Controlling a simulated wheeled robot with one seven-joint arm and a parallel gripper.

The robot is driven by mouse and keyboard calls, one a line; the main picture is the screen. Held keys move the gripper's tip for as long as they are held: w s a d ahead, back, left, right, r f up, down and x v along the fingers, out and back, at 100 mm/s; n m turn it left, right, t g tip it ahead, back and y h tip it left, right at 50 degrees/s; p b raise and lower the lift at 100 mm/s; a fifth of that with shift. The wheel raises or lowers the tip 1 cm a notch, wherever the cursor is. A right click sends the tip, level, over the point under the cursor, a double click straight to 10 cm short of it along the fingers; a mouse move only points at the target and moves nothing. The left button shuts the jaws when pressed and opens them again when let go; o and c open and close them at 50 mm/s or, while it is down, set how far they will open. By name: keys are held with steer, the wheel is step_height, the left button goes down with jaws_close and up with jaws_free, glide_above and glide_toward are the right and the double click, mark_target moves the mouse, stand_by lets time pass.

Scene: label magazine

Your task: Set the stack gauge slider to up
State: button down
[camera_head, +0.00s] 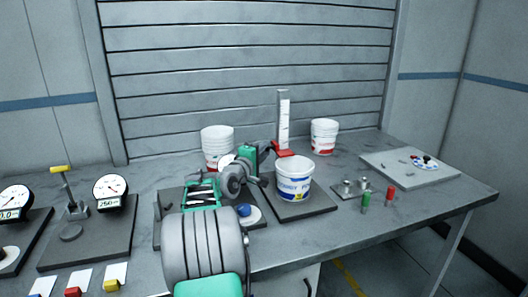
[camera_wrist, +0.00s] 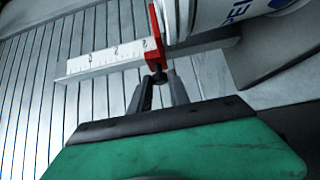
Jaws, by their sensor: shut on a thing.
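The stack gauge (camera_head: 283,112) is an upright pale scale behind the white labelled bucket. Its red slider (camera_head: 284,152) sits low on the scale in the head view, just above the bucket's rim. In the wrist view the gauge's scale (camera_wrist: 105,58) runs sideways, with the red slider (camera_wrist: 154,47) across it. My gripper (camera_wrist: 158,80) is shut on the small dark knob (camera_wrist: 156,77) of the slider. In the head view my green hand (camera_head: 249,156) comes in from the left of the gauge; its fingertips are hard to make out.
The white labelled bucket (camera_head: 294,182) stands close in front of the gauge and beside the slider in the wrist view (camera_wrist: 195,18). Stacked white buckets stand at left (camera_head: 217,142) and right (camera_head: 324,134). Green (camera_head: 366,203) and red (camera_head: 390,195) cylinders stand at right. Space above the slider looks clear.

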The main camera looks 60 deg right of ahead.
step_height(320, 180, up, 19)
steer(key=p, duration=0.9)
steer(key=shift+f, duration=0.15)
steer(key=c, duration=1.5)
jaws_free()
steer(key=shift+o, duration=1.3)
steer(key=shift+a+f, duration=0.1)
steer(key=a+b, duration=0.1)
steer(key=a, duration=0.6)
steer(key=shift+a, duration=0.35)
